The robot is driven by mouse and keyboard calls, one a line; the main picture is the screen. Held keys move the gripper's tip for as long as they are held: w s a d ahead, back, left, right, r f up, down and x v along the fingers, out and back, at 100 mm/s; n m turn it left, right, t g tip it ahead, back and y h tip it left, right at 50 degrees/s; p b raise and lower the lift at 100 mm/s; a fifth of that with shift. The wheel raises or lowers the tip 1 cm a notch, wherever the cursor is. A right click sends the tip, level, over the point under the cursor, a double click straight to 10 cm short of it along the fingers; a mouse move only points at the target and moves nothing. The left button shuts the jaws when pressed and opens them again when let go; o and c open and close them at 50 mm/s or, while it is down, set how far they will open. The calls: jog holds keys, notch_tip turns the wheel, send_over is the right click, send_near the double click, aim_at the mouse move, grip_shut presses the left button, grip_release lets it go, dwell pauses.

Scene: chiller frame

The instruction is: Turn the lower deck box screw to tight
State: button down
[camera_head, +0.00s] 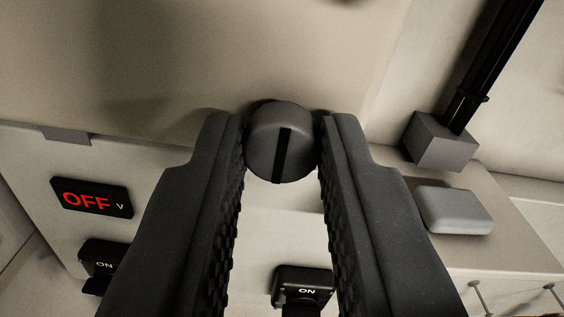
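The screw (263,148) is a dark grey round knob with a black slot, at the upper middle of the view. Its slot runs nearly upright, leaning slightly to the right at the top. My gripper (281,125) has one dark ridged finger on each side of the screw. The screw head fills the gap between the fingertips, and both fingers appear to touch its sides. The fingers hide parts of the box front on both sides. No marking for tight shows near the screw.
A black display (92,198) with red "OFF" sits at left. Black switches marked "ON" are at lower left (104,262) and below the screw (303,284). A grey block with a black rod (440,142) and a pale grey block (455,210) stand at right.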

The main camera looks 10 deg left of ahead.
jog(key=shift+f+m, duration=0.1)
jog(key=shift+m, duration=0.2)
jog(key=m+b, duration=0.1)
jog(key=m, duration=0.2)
jog(key=shift+m, duration=0.3)
jog(key=m, duration=0.4)
jog(key=shift+m, duration=0.3)
jog(key=m+p, duration=0.1)
jog(key=m, duration=0.1)
jog(key=shift+m, duration=0.3)
jog(key=m+p, duration=0.1)
jog(key=m, duration=0.1)
jog(key=shift+m, duration=0.4)
jog(key=shift+m+h+p, duration=0.3)
jog(key=shift+m+p, duration=0.8)
jog(key=shift+m, duration=0.9)
